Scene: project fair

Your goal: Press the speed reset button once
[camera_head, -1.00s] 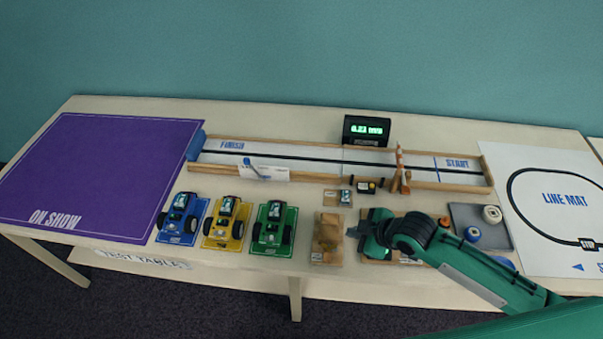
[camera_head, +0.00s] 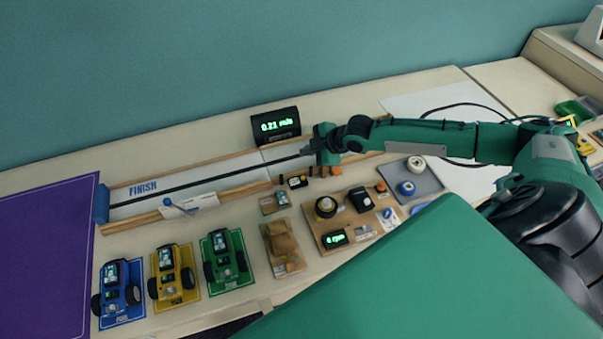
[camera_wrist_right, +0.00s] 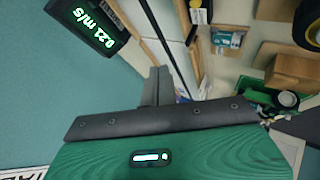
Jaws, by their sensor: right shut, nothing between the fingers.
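The black speed display (camera_head: 276,124) stands behind the track and reads 0.21 m/s in green. It also shows at the upper left of the right wrist view (camera_wrist_right: 90,25). A small black box with a yellow patch (camera_head: 298,181) sits in front of the track. I cannot make out which part is the speed reset button. My right gripper (camera_head: 308,150) is over the track, just right of and in front of the display, and apart from it. Its fingers (camera_wrist_right: 156,86) are shut and empty in the right wrist view. My left gripper is not in view.
The track (camera_head: 130,207) runs to FINISH at the left. Blue, yellow and green cars (camera_head: 222,262) stand in front. A wooden board (camera_head: 320,231) with a 0 rpm readout and a grey tray (camera_head: 425,181) with spools lie nearby. A purple mat (camera_head: 45,260) is at the left.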

